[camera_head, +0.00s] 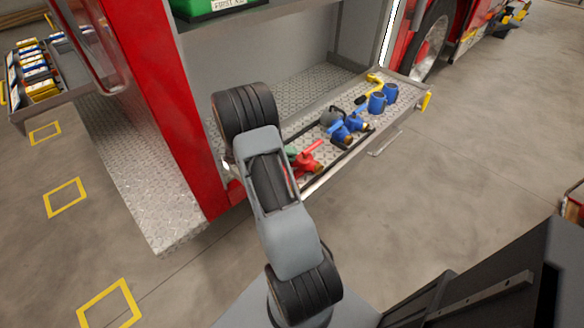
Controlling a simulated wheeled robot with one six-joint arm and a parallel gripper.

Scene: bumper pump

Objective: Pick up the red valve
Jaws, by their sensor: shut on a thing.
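The red valve (308,161) shows at the near left part of the pull-out metal tray (345,100), just right of my arm. Its lever points up and to the right, and its left side is hidden behind my arm. I cannot tell whether it touches the tray. My gripper does not show in the head view; my own arm links cover the area left of the valve. A bit of green shows beside the valve at the arm's edge, too small to make out.
Blue valves (350,125) lie on the tray behind the red one, with blue cylindrical fittings (377,102) and a yellow-handled part (372,85) beyond. A green first-aid case (205,10) sits on the shelf above. The red truck wall (165,105) stands left.

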